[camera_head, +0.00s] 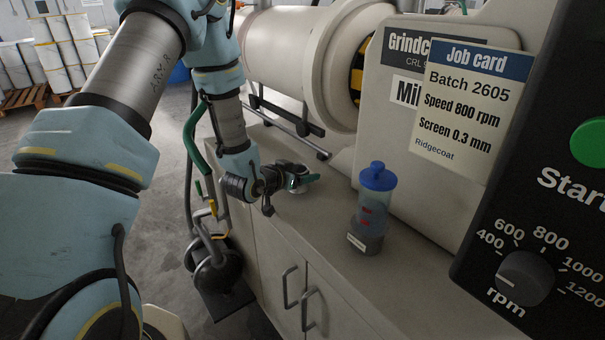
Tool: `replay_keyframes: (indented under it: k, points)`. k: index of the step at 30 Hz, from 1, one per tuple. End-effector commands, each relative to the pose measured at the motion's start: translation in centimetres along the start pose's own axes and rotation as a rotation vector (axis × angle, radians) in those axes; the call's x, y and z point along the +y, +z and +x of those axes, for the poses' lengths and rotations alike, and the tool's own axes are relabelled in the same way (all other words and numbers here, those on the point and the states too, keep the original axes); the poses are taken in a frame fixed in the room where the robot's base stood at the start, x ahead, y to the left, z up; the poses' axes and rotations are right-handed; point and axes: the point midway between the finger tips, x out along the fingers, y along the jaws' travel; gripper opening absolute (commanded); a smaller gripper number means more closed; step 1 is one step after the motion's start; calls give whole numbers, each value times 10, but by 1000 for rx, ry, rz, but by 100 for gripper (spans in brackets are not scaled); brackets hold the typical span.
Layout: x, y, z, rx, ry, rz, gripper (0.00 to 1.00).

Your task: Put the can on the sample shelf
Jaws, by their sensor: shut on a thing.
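My gripper (304,182) is low over the beige bench top, left of the blue-lidded container. It is shut on a small pale grey, round-topped thing (293,171), which looks like the can. The fingers and wrist hide most of it, and I cannot tell whether it touches the bench top. I cannot make out a sample shelf in this view.
A blue-lidded container (372,207) stands upright on the cabinet top (310,232). Drums on pallets (65,50) stand far left.

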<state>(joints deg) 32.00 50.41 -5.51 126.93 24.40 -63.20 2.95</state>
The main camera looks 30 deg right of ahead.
Motion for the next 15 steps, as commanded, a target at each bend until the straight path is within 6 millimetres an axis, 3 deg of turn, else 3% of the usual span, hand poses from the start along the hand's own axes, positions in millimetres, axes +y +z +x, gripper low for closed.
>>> replay_keyframes:
  k: [1, 8, 15]
  points:
    - [0, 1, 0, 0, 0, 0, 76]
    - [0, 0, 0, 0, 0, 0, 100]
    - [0, -1, 0, 0, 0, 0, 100]
